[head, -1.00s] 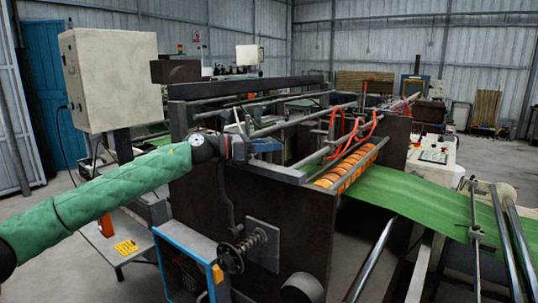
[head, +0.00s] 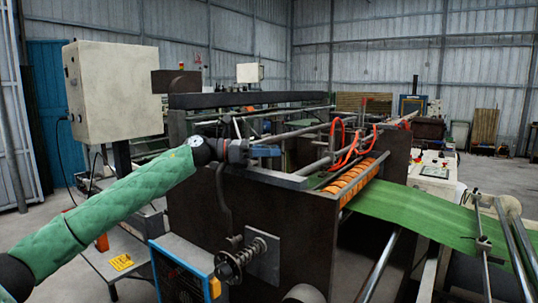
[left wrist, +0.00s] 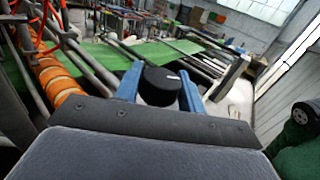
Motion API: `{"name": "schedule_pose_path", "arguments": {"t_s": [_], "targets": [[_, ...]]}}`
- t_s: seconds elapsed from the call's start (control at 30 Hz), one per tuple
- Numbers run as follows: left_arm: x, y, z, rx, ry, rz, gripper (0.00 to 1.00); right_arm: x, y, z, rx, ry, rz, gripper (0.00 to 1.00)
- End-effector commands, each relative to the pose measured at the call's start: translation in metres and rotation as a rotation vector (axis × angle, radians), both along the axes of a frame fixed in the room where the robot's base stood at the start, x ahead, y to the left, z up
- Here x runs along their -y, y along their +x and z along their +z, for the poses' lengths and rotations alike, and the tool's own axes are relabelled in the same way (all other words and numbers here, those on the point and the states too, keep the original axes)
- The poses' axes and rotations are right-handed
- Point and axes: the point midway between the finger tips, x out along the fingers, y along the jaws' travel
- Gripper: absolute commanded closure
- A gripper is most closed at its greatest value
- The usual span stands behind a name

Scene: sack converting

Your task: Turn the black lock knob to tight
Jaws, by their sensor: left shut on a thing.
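The black lock knob (left wrist: 160,87) is a short round cylinder with a small white mark on its top, seen in the left wrist view. It sits between the two blue fingers of my left gripper (left wrist: 161,76), which is shut on it. In the head view my left gripper (head: 264,151) is at the top edge of the dark machine side plate (head: 285,215). The knob is too small and hidden to make out there. My right gripper is in neither view.
Metal bars (head: 290,126) and orange hoses (head: 345,145) lie beyond the gripper. Orange rollers (head: 358,182) and a green web (head: 425,215) are to the right. A spring-loaded handwheel (head: 230,267) sticks out below. A pale control box (head: 115,90) stands at the left.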

Motion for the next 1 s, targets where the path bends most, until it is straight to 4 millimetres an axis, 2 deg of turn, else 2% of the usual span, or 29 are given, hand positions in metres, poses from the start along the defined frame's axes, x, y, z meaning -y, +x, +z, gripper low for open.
{"name": "schedule_pose_path", "arguments": {"t_s": [0.47,0.5,0.6,1.0], "targets": [[-0.0003,0.0004,0.0001,-0.001,0.0,-0.003,0.84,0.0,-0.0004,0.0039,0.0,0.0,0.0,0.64],[-0.0003,0.0004,0.0002,-0.001,0.0,-0.003,0.57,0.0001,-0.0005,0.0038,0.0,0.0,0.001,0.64],[-0.0003,0.0003,0.0002,-0.001,0.0,-0.003,0.4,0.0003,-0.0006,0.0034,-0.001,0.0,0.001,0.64],[-0.005,0.0003,-0.0012,-0.001,0.0,-0.003,0.4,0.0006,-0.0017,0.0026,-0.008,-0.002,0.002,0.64]]}}
